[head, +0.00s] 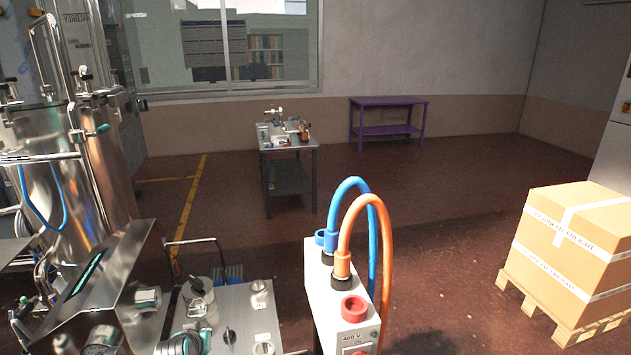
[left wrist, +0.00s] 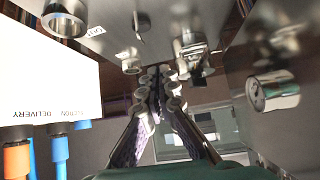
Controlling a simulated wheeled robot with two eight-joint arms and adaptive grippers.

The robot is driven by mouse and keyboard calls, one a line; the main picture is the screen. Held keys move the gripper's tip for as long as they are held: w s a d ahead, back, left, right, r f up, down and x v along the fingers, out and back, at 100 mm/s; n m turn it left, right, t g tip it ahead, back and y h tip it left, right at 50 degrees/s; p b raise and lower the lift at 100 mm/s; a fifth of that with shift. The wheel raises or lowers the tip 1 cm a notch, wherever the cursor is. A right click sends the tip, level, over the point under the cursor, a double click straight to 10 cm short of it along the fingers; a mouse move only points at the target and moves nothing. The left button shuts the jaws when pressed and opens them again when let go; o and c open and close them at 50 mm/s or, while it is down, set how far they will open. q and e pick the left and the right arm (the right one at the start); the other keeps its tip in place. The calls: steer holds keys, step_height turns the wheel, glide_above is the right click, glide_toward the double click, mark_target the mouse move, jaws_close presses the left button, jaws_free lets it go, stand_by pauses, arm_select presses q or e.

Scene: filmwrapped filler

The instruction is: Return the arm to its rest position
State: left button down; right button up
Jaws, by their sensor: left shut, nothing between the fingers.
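My left gripper (left wrist: 158,78) shows in the left wrist view. Its two linked fingers run up from the bottom edge and meet near the middle, shut with nothing between them. A steel panel with metal fittings (left wrist: 140,25) is above the fingertips in that picture; I cannot tell the exact gap. I cannot make out the left gripper in the head view. My right gripper is in neither view.
A white box with blue and orange hoses (head: 325,275) stands right of a steel-topped unit (head: 235,305). Steel tanks (head: 75,160) are at left. A carton (head: 575,235) sits on a pallet (head: 545,310) at right. Floor is open toward the purple table (head: 390,102).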

arm_select(q)
steer(key=s+d+r+g+h, duration=0.1)
steer(key=s+d+r, duration=0.7)
steer(key=s, duration=0.2)
steer(key=s+d+m, duration=0.1)
steer(key=s+d, duration=0.1)
steer(key=s, duration=0.5)
steer(key=s+d+r+g, duration=0.1)
steer(key=s+d, duration=0.2)
steer(key=s, duration=0.5)
steer(key=shift+s+d+r+m+h, duration=0.2)
steer(key=shift+s+r+m+h, duration=0.1)
steer(key=shift+m, duration=0.1)
